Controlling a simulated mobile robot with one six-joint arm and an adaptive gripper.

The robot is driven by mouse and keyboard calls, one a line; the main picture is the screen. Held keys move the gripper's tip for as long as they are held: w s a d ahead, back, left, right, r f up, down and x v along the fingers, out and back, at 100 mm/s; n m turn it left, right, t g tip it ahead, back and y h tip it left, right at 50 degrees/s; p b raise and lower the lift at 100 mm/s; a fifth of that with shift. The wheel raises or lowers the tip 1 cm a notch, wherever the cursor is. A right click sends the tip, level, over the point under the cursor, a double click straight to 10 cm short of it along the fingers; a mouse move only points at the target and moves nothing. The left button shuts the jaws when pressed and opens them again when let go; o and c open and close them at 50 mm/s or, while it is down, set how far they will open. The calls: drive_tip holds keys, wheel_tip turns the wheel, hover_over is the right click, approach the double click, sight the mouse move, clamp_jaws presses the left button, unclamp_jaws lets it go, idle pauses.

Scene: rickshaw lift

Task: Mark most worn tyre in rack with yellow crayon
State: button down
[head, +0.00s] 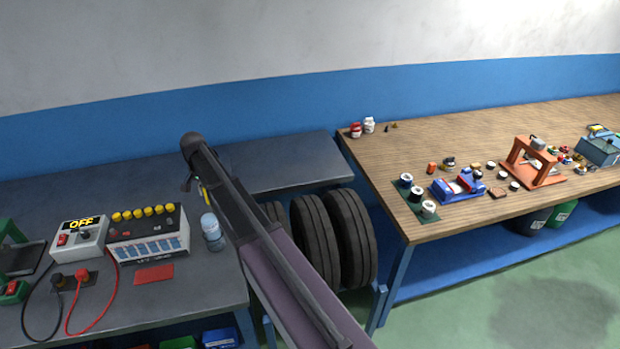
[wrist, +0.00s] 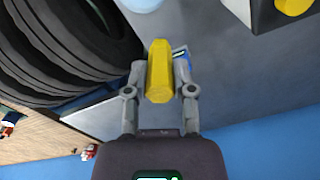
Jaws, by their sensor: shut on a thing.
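My gripper (wrist: 160,70) is shut on a yellow crayon (wrist: 158,82), which stands out between the two fingers in the wrist view. In the head view a small yellow piece of the crayon (head: 205,193) shows beside my arm, above the grey bench; the fingers are mostly hidden there. Black tyres stand upright side by side in the gap between the benches: a right one (head: 357,238), a middle one (head: 315,242) and a left one (head: 274,213) partly behind my arm. The tyres fill the upper left of the wrist view (wrist: 60,50), apart from the crayon. Their tread wear is too small to compare.
The grey bench (head: 270,170) holds a water bottle (head: 212,232), a box marked OFF (head: 80,240) and a unit with yellow caps (head: 148,235). The wooden bench (head: 470,150) at right carries jars, spools and tools. Green floor (head: 470,290) is clear at front right.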

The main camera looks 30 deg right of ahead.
drive_tip(key=shift+r+p, duration=0.85)
drive_tip(key=shift+r, duration=0.5)
drive_tip(key=shift+a, duration=0.1)
